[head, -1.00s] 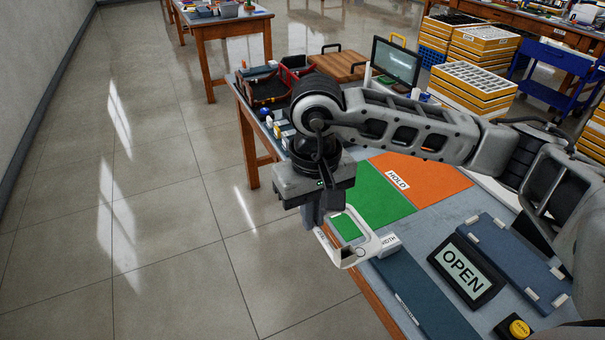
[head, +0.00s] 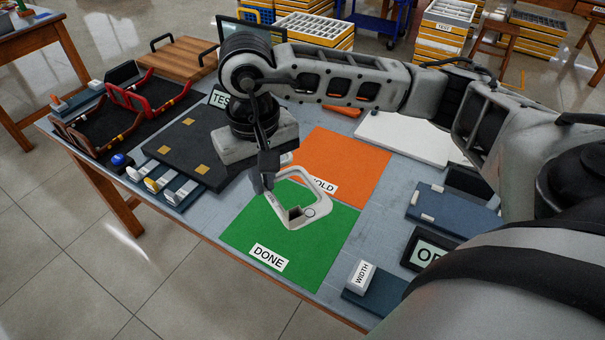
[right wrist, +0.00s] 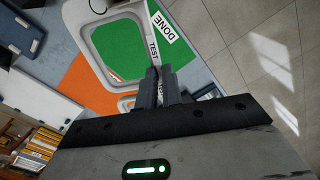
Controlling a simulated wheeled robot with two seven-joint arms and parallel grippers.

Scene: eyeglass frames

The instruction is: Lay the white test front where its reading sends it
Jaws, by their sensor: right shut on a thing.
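The white test front (head: 312,217) is a rounded open frame with a small dark square and a ring on its near side. My right gripper (head: 262,184) is shut on one side of it. The front is over the green DONE mat (head: 240,235); I cannot tell how high. In the right wrist view, the fingers (right wrist: 157,84) grip the front (right wrist: 82,38) beside its TEST label, with green showing through it. The orange HOLD mat (head: 350,160) lies behind. The display (head: 428,252) is partly hidden by my arm; only "OP" shows. My left gripper is out of view.
A white WIDTH block (head: 361,277) stands on a dark blue base at the front right. A dark pad with tan squares (head: 185,145), several small white pieces on blue and a red tray (head: 150,95) are at left. The green mat's near part is clear.

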